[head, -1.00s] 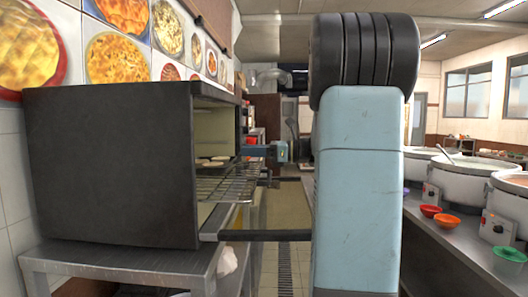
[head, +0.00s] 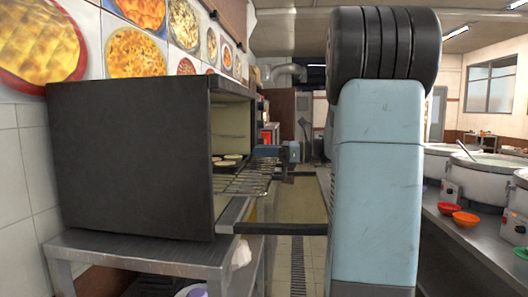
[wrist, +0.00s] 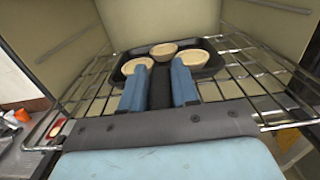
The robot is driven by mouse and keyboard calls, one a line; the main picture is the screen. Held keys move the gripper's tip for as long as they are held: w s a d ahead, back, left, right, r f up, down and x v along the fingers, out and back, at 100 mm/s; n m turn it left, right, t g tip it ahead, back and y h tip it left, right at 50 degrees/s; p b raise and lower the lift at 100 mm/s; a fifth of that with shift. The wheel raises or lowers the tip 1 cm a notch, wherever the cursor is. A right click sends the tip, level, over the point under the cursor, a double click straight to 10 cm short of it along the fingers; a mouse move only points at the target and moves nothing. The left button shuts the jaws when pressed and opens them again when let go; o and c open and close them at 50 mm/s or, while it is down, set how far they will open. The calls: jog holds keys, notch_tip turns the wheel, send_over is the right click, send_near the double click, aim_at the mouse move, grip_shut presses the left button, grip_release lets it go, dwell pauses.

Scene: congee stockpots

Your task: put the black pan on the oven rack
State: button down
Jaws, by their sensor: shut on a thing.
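The black pan (wrist: 213,62) holds 3 round pale tarts, which also show inside the oven in the head view (head: 228,160). The pan is over the wire oven rack (wrist: 258,85), inside the open black oven (head: 130,160). I cannot tell whether it touches the wires. My gripper (wrist: 160,72) has its two blue fingers on either side of the pan's black handle (wrist: 160,92) and is shut on it. In the head view my gripper (head: 270,151) is at the oven opening, above the rack's outer end (head: 245,182). The far side of the pan is partly hidden by tarts.
The oven stands on a metal table (head: 140,255) against the tiled wall at left. A dark bar (head: 280,229), the open door's edge, extends below the rack. A counter with large pots (head: 486,177) and orange bowls (head: 465,218) runs along the right. An aisle lies between.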

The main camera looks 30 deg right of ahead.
jog(key=shift+f, duration=0.25)
jog(key=c, duration=0.8)
grip_release()
jog(key=v, duration=1.3)
jog(key=shift+s+d, duration=0.25)
jog(key=shift+d, duration=0.1)
